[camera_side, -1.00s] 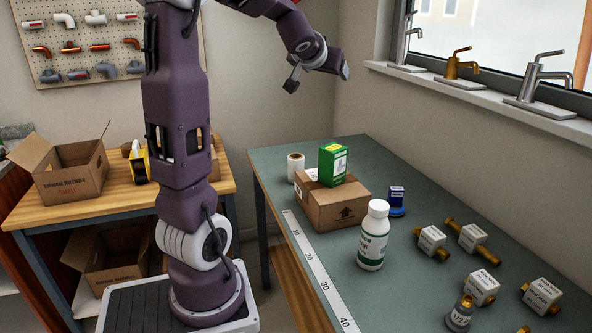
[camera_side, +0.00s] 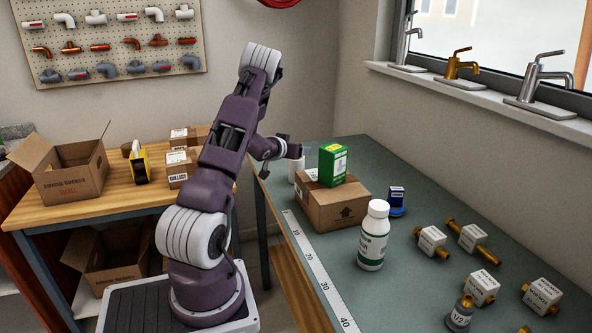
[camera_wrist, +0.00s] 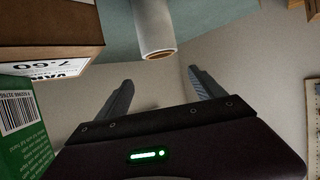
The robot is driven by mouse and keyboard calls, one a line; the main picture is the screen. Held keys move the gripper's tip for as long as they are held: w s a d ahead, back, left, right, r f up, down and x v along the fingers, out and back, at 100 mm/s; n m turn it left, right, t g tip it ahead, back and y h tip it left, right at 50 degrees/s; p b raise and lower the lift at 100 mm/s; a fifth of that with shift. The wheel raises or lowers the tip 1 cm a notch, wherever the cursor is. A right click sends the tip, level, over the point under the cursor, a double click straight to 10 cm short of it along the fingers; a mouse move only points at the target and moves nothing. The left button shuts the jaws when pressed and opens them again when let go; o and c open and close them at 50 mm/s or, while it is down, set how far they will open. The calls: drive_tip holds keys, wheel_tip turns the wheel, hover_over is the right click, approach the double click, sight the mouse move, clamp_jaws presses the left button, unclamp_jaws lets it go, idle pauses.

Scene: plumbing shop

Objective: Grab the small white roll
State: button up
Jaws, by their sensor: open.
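The small white roll (camera_side: 298,172) stands upright at the far left end of the green-grey bench, behind the cardboard box, partly hidden by my gripper. In the wrist view the roll (camera_wrist: 154,28) shows at the top centre, with its brown core end visible. My gripper (camera_side: 283,160) is beside the roll at the bench's far left edge. In the wrist view its two fingers (camera_wrist: 160,88) are spread apart with nothing between them, and the roll lies ahead of the gap, apart from both fingers.
A cardboard box (camera_side: 335,207) with a green carton (camera_side: 333,165) on top stands just right of the roll. A white bottle (camera_side: 373,235), a blue item (camera_side: 397,198) and several labelled brass fittings are farther right. A ruler strip (camera_side: 318,270) lies along the near edge.

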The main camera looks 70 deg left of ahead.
sight(296, 169)
drive_tip(key=w+a+f, duration=0.1)
drive_tip(key=a+f, duration=0.1)
drive_tip(key=w+a+f, duration=0.1)
drive_tip(key=f, duration=0.1)
drive_tip(key=w+a+f, duration=0.2)
drive_tip(key=shift+a+f, duration=0.15)
drive_tip(key=shift+a, duration=0.15)
drive_tip(key=c, duration=1.6)
